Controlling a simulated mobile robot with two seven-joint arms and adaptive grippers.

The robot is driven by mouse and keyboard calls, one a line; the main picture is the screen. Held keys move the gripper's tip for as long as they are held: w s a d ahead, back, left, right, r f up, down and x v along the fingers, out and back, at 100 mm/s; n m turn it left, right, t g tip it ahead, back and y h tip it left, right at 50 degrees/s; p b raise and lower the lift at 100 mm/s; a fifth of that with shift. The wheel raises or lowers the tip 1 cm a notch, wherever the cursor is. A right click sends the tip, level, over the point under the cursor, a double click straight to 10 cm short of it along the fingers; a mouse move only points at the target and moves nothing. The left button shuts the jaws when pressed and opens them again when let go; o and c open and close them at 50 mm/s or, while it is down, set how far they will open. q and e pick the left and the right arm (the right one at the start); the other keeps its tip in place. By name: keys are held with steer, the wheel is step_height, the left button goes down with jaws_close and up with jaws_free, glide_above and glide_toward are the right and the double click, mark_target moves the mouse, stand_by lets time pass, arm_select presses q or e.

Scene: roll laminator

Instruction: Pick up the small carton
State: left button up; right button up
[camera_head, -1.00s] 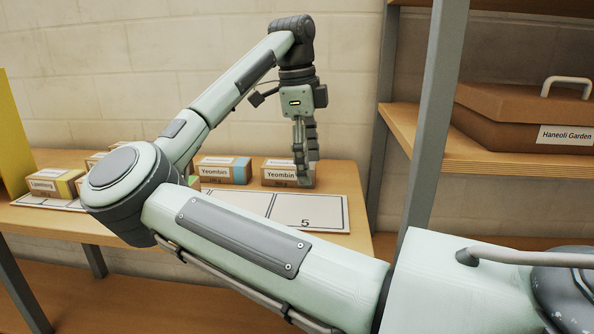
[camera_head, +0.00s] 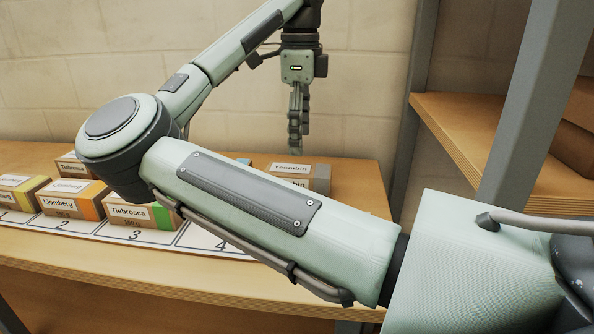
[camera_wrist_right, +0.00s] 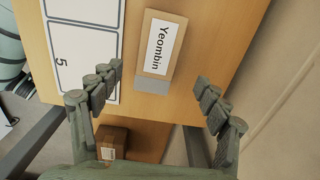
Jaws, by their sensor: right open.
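A small brown carton (camera_head: 321,179) with a white label and a grey end stands near the right end of the table; my right forearm hides its lower left part. In the right wrist view the carton (camera_wrist_right: 158,50) shows its "Yeombin" label, its grey end towards me. My right gripper (camera_head: 295,148) points down, its fingertips just above the carton's top edge in the head view. In the wrist view my right gripper (camera_wrist_right: 158,78) is open and empty, its fingers apart on either side of the carton's near end, not touching it. My left gripper is not in view.
Other cartons stand to the left, among them Ljomberg (camera_head: 70,197) and Tiebrosca (camera_head: 134,212), by a numbered white strip (camera_head: 98,229). A grey shelf post (camera_head: 412,110) rises at the right. A brown box (camera_wrist_right: 112,143) lies lower down. The table right of the carton is clear.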

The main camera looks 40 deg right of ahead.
mark_target(298, 169)
steer(key=shift+f, duration=0.3)
step_height(298, 169, down, 2)
steer(key=shift+a+f, duration=0.1)
steer(key=shift+f, duration=0.05)
step_height(298, 169, down, 5)
steer(key=shift+s+a+r, duration=0.1)
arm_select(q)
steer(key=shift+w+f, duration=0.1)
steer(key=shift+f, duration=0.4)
arm_select(e)
steer(key=shift+r, duration=0.1)
steer(key=c, duration=1.6)
steer(key=shift+r, duration=0.1)
